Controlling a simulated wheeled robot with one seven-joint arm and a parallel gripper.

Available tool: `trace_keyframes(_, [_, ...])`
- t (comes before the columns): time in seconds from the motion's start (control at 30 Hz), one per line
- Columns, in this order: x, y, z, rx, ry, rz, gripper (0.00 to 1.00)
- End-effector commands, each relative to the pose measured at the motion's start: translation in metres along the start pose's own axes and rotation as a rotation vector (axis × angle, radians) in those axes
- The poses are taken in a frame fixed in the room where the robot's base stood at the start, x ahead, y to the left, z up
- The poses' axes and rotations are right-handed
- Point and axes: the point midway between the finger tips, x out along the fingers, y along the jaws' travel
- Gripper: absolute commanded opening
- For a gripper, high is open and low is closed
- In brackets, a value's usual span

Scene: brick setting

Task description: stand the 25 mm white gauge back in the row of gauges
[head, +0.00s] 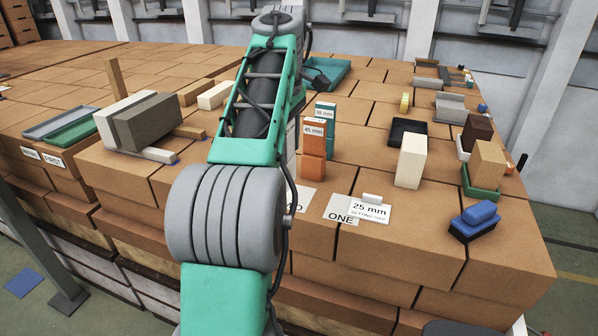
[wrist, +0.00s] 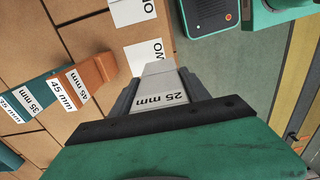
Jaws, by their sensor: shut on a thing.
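The white gauge (wrist: 158,72), marked 25 mm, is between the fingers of my gripper (wrist: 156,88) in the wrist view. The gripper is shut on it, and the label faces the camera. Left of it stand an orange gauge (wrist: 97,74) marked 45 mm and a teal gauge (wrist: 42,90) marked 35 mm, apart from my gripper. In the head view the orange gauge (head: 313,165) and the teal gauge (head: 326,112) stand just right of my arm. My gripper is hidden there behind the arm.
A cream block (head: 410,160), a black tray (head: 408,131) and a blue-topped brush (head: 475,218) are to the right. The brick edge is in front.

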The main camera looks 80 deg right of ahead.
Motion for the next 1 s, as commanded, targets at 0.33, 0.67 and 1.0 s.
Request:
trace_keyframes(0.33, [0.050,0.013,0.023,-0.001,0.000,0.001,0.00])
trace_keyframes(0.67, [0.062,0.014,0.022,-0.001,0.001,0.004,0.00])
trace_keyframes(1.0, [0.065,0.013,0.022,-0.001,0.001,0.002,0.72])
